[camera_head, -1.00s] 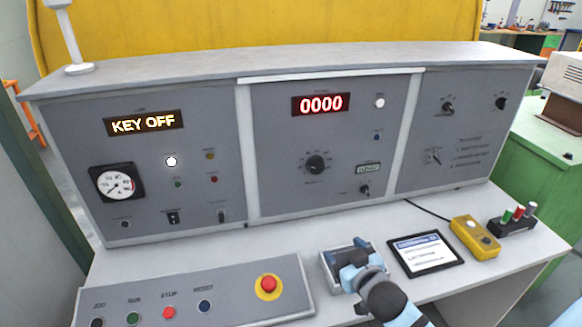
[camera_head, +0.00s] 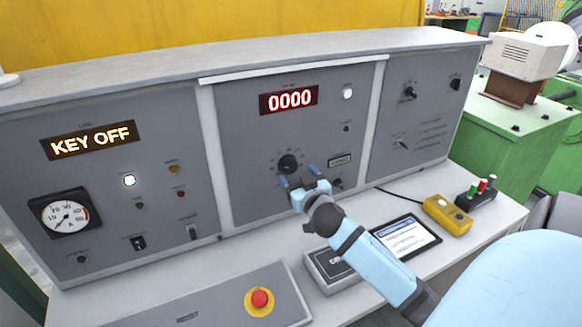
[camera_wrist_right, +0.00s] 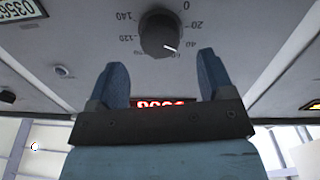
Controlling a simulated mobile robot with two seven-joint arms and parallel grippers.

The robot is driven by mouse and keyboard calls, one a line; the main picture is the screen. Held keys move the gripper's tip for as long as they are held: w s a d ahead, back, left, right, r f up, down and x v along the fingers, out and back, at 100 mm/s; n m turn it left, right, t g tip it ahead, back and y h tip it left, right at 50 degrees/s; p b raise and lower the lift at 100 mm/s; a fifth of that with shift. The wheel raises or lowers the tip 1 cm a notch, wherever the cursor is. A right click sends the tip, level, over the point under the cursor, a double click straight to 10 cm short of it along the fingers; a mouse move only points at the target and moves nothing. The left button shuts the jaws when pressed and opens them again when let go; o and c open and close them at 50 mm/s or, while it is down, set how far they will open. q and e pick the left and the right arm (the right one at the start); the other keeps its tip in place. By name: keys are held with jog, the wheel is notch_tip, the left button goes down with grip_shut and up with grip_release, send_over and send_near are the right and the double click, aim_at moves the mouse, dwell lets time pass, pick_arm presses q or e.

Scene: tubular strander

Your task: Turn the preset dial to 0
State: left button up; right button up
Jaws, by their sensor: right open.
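The preset dial (camera_head: 288,164) is a black round knob on the middle grey panel, below the red display (camera_head: 289,99) reading 0000. In the right wrist view the dial (camera_wrist_right: 160,34) shows upside down, with a scale around it; its white pointer line lies near the 40 to 60 marks. My right gripper (camera_head: 298,178) is open and empty, just below the dial and apart from it. In the right wrist view the open fingers (camera_wrist_right: 157,82) stand to either side below the dial. My left gripper is not in view.
A small knob (camera_head: 335,185) sits at the lower right of the middle panel, near my right gripper. A red emergency button (camera_head: 260,299) is at the front.

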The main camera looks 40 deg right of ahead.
aim_at(290, 168)
jog(key=shift+x, duration=2.3)
jog(key=c, duration=0.9)
